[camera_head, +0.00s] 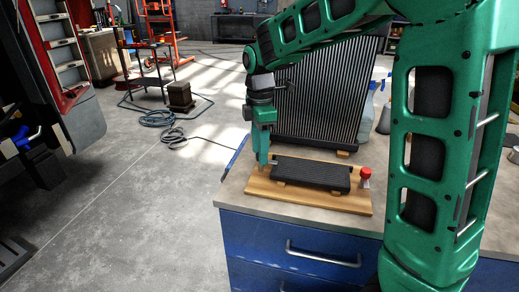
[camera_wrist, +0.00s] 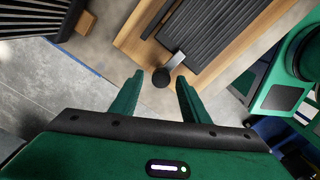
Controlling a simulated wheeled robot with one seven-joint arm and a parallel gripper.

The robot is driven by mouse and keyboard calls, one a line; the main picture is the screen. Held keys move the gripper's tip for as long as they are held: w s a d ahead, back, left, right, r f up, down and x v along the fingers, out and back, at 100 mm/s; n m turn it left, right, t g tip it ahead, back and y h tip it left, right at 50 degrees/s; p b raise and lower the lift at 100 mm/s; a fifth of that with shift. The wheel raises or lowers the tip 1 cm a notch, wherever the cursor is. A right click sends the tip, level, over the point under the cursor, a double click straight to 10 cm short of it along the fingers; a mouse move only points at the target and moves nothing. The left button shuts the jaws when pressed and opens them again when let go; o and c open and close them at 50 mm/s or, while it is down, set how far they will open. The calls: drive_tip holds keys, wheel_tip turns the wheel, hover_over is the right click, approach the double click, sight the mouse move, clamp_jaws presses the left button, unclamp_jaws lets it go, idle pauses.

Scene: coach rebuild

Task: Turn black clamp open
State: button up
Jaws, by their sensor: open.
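The black clamp shows in the wrist view as a round black knob (camera_wrist: 161,77) at the end of a short metal arm (camera_wrist: 175,60). The arm runs to the edge of a dark ribbed block (camera_wrist: 215,32) on a wooden board (camera_head: 320,201). The block (camera_head: 312,174) also shows in the head view. My gripper (camera_wrist: 159,79) is open, its green fingertips on either side of the knob in the picture. I cannot tell whether they touch it. In the head view my gripper (camera_head: 262,163) points down at the board's left end and hides the knob.
A red knob (camera_head: 366,173) stands at the board's right end. The board lies on a workbench with blue drawers (camera_head: 300,250). A large finned radiator (camera_head: 320,100) stands behind the board. Spray bottles (camera_head: 368,115) are at the back right. Open floor lies left.

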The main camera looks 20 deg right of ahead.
clamp_jaws()
drive_tip(key=c, duration=1.1)
unclamp_jaws()
